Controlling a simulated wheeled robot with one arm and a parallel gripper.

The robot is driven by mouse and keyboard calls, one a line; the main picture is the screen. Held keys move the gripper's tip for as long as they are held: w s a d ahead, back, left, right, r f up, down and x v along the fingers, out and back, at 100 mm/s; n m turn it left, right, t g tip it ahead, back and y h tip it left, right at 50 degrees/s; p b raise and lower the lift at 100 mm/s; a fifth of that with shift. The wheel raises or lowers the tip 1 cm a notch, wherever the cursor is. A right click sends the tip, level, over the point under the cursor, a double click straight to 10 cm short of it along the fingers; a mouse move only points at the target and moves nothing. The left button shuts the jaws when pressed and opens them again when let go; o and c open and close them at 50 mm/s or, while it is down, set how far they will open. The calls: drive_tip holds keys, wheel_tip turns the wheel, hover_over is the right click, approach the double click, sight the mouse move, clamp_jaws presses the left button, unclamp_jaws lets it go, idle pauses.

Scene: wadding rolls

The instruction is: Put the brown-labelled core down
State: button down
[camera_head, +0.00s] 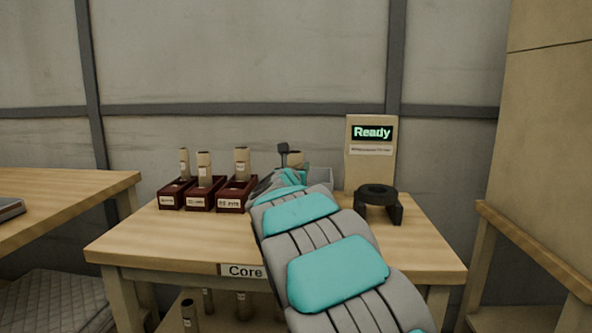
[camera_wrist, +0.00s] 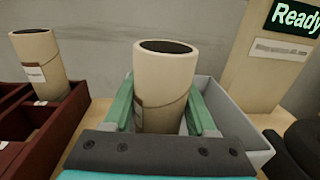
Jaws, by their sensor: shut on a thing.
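In the head view the core's top (camera_head: 296,157) shows behind my arm. A grey open bin (camera_wrist: 232,118) surrounds the core's lower part in the wrist view. The core's bottom is hidden, so I cannot tell whether it touches the bin floor. The bin also shows in the head view (camera_head: 321,178), partly covered by my arm.
Dark red boxes (camera_head: 200,203) holding upright cores (camera_head: 242,162) stand on the left of the table (camera_head: 185,245). A "Ready" display panel (camera_head: 371,165) and a black ring-topped stand (camera_head: 377,194) are on the right. More cores stand on a shelf below.

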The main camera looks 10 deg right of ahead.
drive_tip(key=shift+f+b, duration=0.25)
drive_tip(key=shift+b, duration=0.15)
drive_tip(key=shift+c, duration=1)
unclamp_jaws()
drive_tip(key=shift+r, duration=0.15)
drive_tip(key=shift+r+p, duration=0.25)
drive_tip(key=shift+p, duration=0.2)
drive_tip(key=shift+s+a+f, duration=0.15)
drive_tip(key=shift+s, duration=0.1)
drive_tip(key=b+v, duration=0.3)
drive_tip(key=v, duration=0.8)
drive_tip(key=shift+s, duration=0.2)
